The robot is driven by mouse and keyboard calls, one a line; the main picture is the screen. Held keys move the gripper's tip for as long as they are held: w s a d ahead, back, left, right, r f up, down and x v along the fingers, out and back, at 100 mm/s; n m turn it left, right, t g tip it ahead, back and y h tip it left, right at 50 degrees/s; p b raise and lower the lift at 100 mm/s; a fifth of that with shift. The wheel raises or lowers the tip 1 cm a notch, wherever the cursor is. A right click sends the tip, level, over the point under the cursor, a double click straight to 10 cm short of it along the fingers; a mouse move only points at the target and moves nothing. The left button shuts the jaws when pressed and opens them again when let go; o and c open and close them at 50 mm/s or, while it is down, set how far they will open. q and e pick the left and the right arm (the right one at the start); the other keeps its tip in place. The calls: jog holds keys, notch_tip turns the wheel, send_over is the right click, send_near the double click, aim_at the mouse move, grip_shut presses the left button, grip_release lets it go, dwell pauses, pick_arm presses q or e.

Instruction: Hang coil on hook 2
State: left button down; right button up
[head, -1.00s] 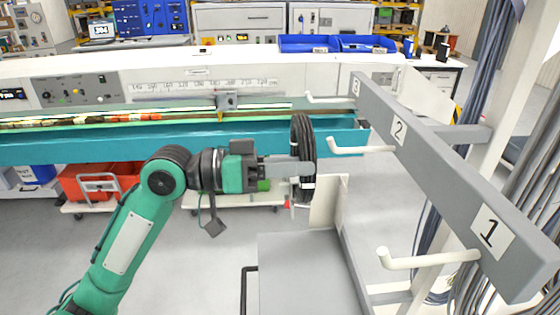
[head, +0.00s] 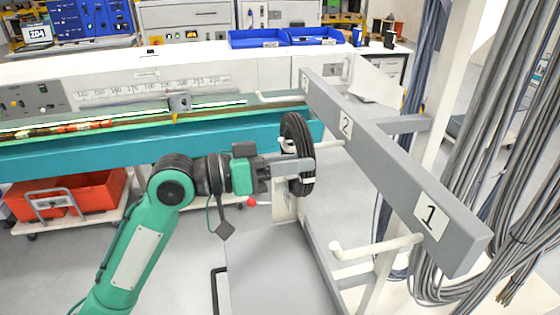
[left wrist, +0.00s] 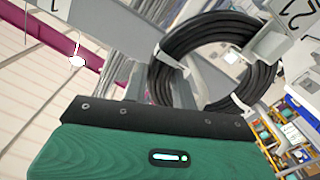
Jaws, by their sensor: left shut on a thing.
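The black cable coil (head: 297,127) hangs upright in my left gripper (head: 293,168), which is shut on its near side. In the head view, hook 2 (head: 329,145), a white peg on the grey rail, runs behind the coil. A white bit shows at the coil's left edge, like the hook's upturned tip. In the left wrist view, the coil (left wrist: 168,55) is a ring, and the white tip of hook 2 (left wrist: 234,55) shows inside its opening. I cannot tell whether the coil rests on the hook. My right gripper is not in view.
The grey rail (head: 385,150) carries numbered labels. Hook 1 (head: 375,248) sticks out nearer me, and hook 3 (head: 280,98) is farther back. A teal bench (head: 120,147) lies behind the coil. Cable bundles (head: 470,170) hang at the right.

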aim_at(301, 176)
pick_arm(q)
jog(key=shift+w+d+r, duration=0.1)
jog(key=shift+w+d, duration=0.05)
jog(key=shift+d, duration=0.55)
jog(key=shift+f+b, duration=0.85)
jog(key=shift+f, duration=0.55)
jog(key=shift+c, duration=2.1)
grip_release()
jog(key=shift+f, duration=0.1)
